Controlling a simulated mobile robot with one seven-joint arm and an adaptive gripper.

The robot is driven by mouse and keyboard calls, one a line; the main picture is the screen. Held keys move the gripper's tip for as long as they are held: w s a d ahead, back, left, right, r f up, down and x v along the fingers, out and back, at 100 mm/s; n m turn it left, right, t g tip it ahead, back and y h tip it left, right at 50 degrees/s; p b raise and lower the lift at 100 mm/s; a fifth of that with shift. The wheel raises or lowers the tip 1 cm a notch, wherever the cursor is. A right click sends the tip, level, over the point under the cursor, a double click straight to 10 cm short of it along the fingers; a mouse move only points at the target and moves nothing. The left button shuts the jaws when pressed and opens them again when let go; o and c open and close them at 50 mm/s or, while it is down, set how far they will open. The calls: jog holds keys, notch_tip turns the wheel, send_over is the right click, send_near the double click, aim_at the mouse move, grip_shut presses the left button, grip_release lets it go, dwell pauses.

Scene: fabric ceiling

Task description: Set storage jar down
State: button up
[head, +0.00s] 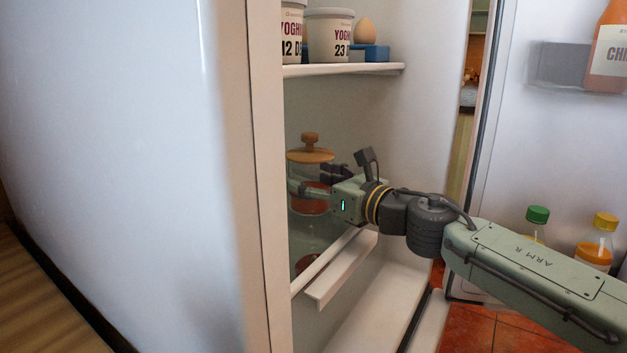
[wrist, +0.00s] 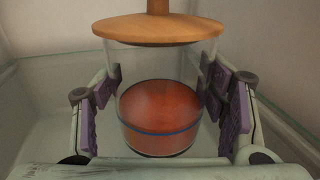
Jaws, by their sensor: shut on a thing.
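The storage jar (head: 309,200) is a clear jar with a round wooden lid and knob, inside the open fridge above or on the glass shelf (head: 312,240). It holds something reddish-orange low inside. In the wrist view the jar (wrist: 159,115) stands upright between the purple finger pads, with its wooden lid (wrist: 158,28) above them. My gripper (wrist: 160,103) is shut on the jar's sides; in the head view my gripper (head: 312,188) reaches in from the right. I cannot tell whether the jar's base touches the shelf.
An upper shelf (head: 345,69) holds yoghurt tubs (head: 329,35) and an egg on a blue holder (head: 370,52). The open fridge door at right holds a sauce bottle (head: 607,50) and capped bottles (head: 597,243). The fridge's side wall (head: 130,150) fills the left.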

jog(key=shift+f, duration=0.15)
jog(key=shift+f, duration=0.1)
jog(key=o, duration=1.5)
jog(key=shift+o, duration=0.2)
jog(key=shift+s+d+r, duration=0.15)
jog(key=shift+r, duration=0.05)
jog(key=b+v, duration=0.1)
jog(key=v, duration=1)
jog(key=shift+s+d, duration=0.15)
jog(key=shift+s, duration=0.1)
